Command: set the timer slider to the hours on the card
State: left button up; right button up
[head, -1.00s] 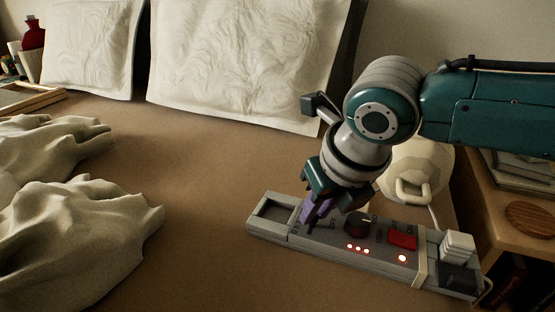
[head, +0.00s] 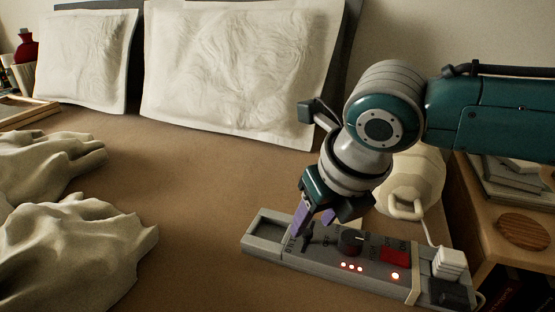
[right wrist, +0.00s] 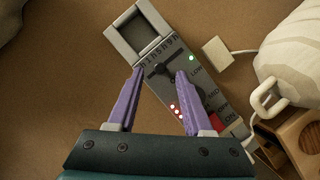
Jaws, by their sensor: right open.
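The grey timer panel (head: 340,262) lies on the brown bed cover at lower right, and shows in the right wrist view (right wrist: 195,85). Its slider has a dark handle (right wrist: 158,71) near the end with the empty recess, beside a row of printed marks. My right gripper (right wrist: 160,73) is open, its purple fingertips apart on either side of the handle; I cannot tell whether they touch it. In the head view my right gripper (head: 312,228) is over the panel's left part. The slider's exact setting is too small to read. I cannot make out a card. My left gripper is not in view.
The panel also has a dark knob (head: 351,242), a red switch (head: 394,258), lit red lights and a white plug (head: 450,262). A cream jug-like object (head: 412,183) stands behind it. Crumpled cloth (head: 75,240) lies left; the cover between is clear.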

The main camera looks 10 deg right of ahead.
jog(key=p+v, duration=0.2)
jog(key=v, duration=0.5)
jog(key=shift+r+p, duration=0.3)
jog(key=shift+p, duration=0.1)
jog(key=shift+s, duration=0.1)
